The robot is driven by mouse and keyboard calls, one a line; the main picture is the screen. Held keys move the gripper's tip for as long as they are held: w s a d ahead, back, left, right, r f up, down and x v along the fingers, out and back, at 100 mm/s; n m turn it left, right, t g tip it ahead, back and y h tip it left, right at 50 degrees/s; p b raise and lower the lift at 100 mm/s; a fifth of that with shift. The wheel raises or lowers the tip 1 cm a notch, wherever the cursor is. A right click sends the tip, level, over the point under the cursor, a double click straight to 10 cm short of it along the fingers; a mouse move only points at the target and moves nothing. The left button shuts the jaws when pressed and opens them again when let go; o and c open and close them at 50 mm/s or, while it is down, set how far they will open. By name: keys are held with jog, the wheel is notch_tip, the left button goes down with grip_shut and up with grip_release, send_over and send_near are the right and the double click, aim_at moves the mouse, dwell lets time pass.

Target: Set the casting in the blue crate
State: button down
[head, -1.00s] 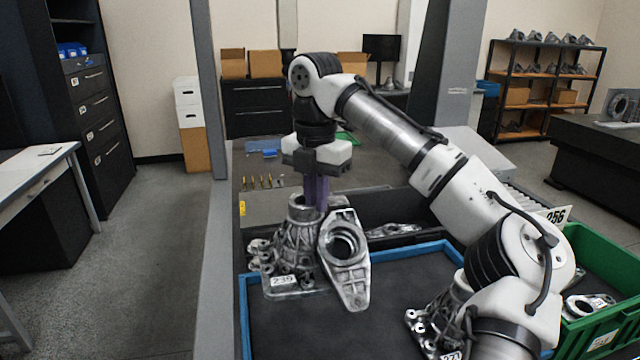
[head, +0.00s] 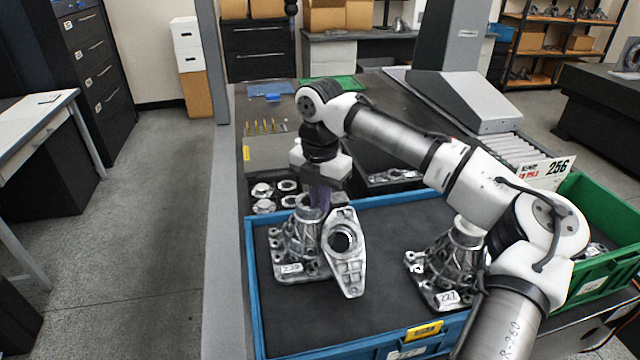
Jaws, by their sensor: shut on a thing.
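The casting (head: 300,248) is a grey metal cone with a ribbed body, a tag reading 239 and a ringed flange plate on its right side. My gripper (head: 319,196) is shut on its top with dark purple fingers from above. The casting is upright inside the outline of the blue crate (head: 254,300), in its far left part. I cannot tell whether its base touches the crate's dark floor. The fingertips are partly hidden by the casting.
A second casting (head: 447,262), tagged 227, stands in the right part of the crate, partly behind my arm. A green crate (head: 600,205) is to the right. A black tray with small round parts (head: 263,190) lies beyond the crate. The crate's front middle floor is clear.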

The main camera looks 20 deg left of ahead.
jog(key=shift+f, duration=0.45)
jog(key=c, duration=1.9)
grip_release()
jog(key=shift+f, duration=0.15)
jog(key=o, duration=0.4)
notch_tip(320, 180, up, 12)
jog(key=b, duration=0.1)
